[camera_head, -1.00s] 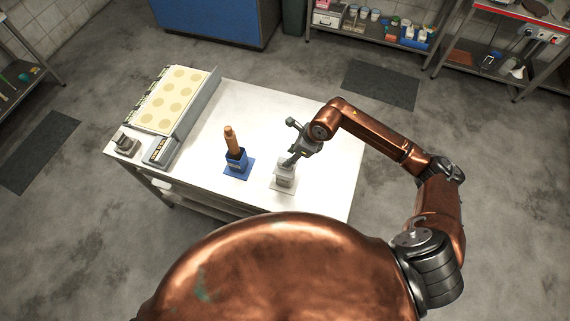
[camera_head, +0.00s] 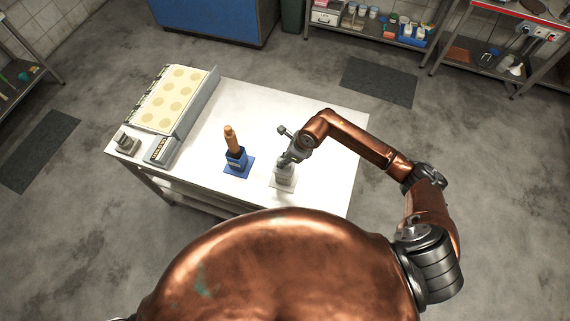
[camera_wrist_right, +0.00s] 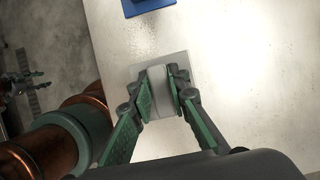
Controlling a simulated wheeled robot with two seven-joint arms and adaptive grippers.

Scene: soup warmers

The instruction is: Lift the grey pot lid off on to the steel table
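The pale grey pot (camera_head: 284,174) stands on a small grey mat (camera_head: 275,183) near the front edge of the steel table (camera_head: 326,122). My right gripper (camera_head: 287,159) reaches down over it and covers much of its top. In the right wrist view, the fingers of my right gripper (camera_wrist_right: 161,88) are apart, with a pale grey piece (camera_wrist_right: 158,97) between their tips. I cannot tell the lid from the pot body there, nor whether the fingers press on it.
A blue holder (camera_head: 237,160) with an upright brown-handled tool (camera_head: 231,139) stands left of the pot on a blue mat. A tray with pale yellow discs (camera_head: 170,97) and a small grey device (camera_head: 161,150) fill the left end. The table's right part is clear.

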